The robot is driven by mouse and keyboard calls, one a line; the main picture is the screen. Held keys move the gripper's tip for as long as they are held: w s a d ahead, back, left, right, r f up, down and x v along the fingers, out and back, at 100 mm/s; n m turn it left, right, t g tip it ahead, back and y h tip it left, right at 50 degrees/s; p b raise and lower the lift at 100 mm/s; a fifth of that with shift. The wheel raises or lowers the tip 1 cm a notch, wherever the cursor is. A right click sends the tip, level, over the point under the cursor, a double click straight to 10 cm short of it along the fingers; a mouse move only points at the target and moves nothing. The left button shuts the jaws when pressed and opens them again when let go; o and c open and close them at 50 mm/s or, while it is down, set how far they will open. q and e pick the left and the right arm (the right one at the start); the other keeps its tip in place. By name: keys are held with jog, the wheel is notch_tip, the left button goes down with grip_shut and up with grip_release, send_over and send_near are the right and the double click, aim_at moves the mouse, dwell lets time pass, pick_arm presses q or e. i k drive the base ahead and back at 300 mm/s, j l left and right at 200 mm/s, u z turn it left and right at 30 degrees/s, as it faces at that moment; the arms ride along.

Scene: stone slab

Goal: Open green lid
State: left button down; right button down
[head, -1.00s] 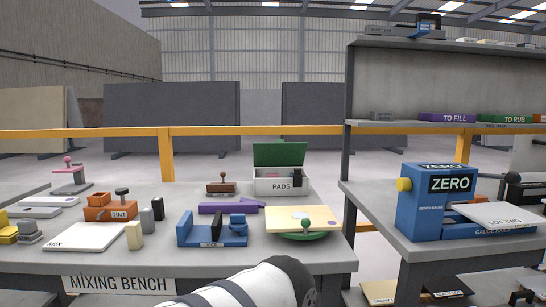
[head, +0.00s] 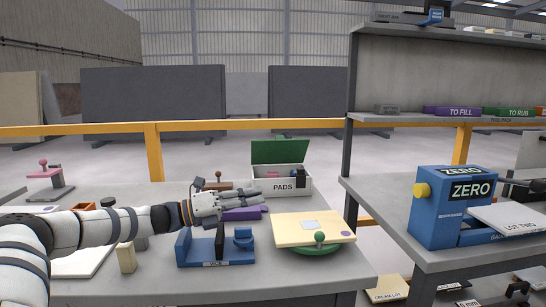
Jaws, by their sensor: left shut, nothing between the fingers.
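The green lid (head: 279,151) stands raised at the back of a white box labelled PADS (head: 283,187), so the box is open at the top. A pink item and a dark block show inside the box. My left gripper (head: 258,196) reaches in from the left, its fingers pointing right, just left of the box's front. It is shut and empty, and seems to be above the purple piece (head: 243,213). It appears apart from the lid. My right gripper is out of view.
A blue fixture (head: 216,254) stands in front of my left gripper. A cream board (head: 300,229) lies on a round green base with a green knob, in front of the box. A blue ZERO device (head: 447,210) stands on the right bench. A yellow rail (head: 210,125) runs behind.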

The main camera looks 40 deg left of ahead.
aim_at(281, 150)
jog(key=i+j, duration=0.25)
jog(key=j, duration=0.15)
jog(key=i+j, duration=0.2)
jog(key=j, duration=0.2)
jog(key=i+j, duration=0.25)
jog(key=j, duration=0.15)
